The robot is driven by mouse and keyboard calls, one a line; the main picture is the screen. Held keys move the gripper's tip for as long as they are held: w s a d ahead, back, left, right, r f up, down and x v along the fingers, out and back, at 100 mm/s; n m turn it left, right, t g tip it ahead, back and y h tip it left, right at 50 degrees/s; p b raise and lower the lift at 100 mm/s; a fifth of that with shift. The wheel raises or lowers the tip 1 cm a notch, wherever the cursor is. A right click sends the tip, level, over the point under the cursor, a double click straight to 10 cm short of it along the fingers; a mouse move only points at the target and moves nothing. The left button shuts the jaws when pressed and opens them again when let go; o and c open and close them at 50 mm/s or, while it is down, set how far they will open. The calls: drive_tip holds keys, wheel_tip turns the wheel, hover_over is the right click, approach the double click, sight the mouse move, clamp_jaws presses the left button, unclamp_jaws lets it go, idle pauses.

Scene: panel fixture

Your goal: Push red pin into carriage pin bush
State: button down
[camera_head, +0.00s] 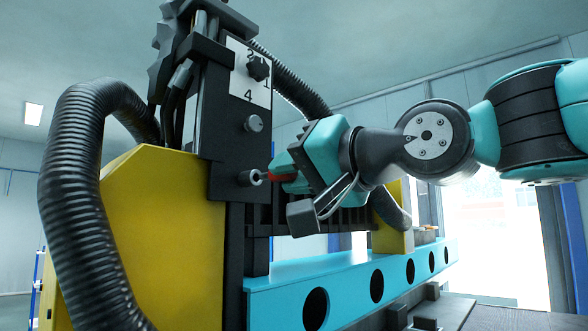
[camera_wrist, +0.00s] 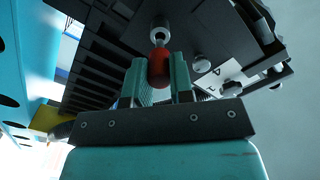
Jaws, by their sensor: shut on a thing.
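The red pin (camera_head: 283,177) is held between the teal fingers of my gripper (camera_head: 275,173), roughly level and pointing left. Its tip is close to the grey round carriage pin bush (camera_head: 250,177) on the dark upright carriage plate (camera_head: 228,130). In the wrist view the red pin (camera_wrist: 159,72) sits between the two fingers of my gripper (camera_wrist: 159,64), in line with the bush (camera_wrist: 159,24). The pin's red body is outside the bush. I cannot tell whether its thin tip touches or enters the bush opening.
A grey knob (camera_head: 253,123) sticks out above the bush, below a numbered white plate with a black dial (camera_head: 259,68). A yellow housing (camera_head: 150,230) and a thick black hose (camera_head: 75,200) stand left. A blue rail with holes (camera_head: 345,270) runs below my gripper.

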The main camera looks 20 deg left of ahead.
drive_tip(key=shift+p+x, duration=0.8)
drive_tip(key=shift+x, duration=0.9)
drive_tip(key=c, duration=0.9)
unclamp_jaws()
drive_tip(key=b+v, duration=0.9)
drive_tip(key=v, duration=0.8)
drive_tip(key=w+d+f+g+h+b, duration=0.1)
drive_tip(key=d+f+h, duration=0.2)
drive_tip(key=f, duration=0.8)
drive_tip(key=w+d+f+h+b, duration=0.1)
drive_tip(key=d+f+h, duration=0.15)
drive_tip(key=f, duration=0.95)
drive_tip(key=s+d+f+g+h, duration=0.2)
drive_tip(key=s+d+f, duration=0.1)
drive_tip(key=f, duration=0.5)
drive_tip(key=s+d+f+n+g+h+b, duration=0.1)
drive_tip(key=s+d+f, duration=0.3)
drive_tip(key=f, duration=0.4)
drive_tip(key=s+d+f+g+h, duration=0.3)
drive_tip(key=s+d+f+h, duration=0.1)
drive_tip(key=f, duration=0.4)
drive_tip(key=shift+s+d+f+n+b, duration=0.2)
drive_tip(key=shift+s+n+b, duration=0.1)
drive_tip(key=shift+s+b, duration=0.15)
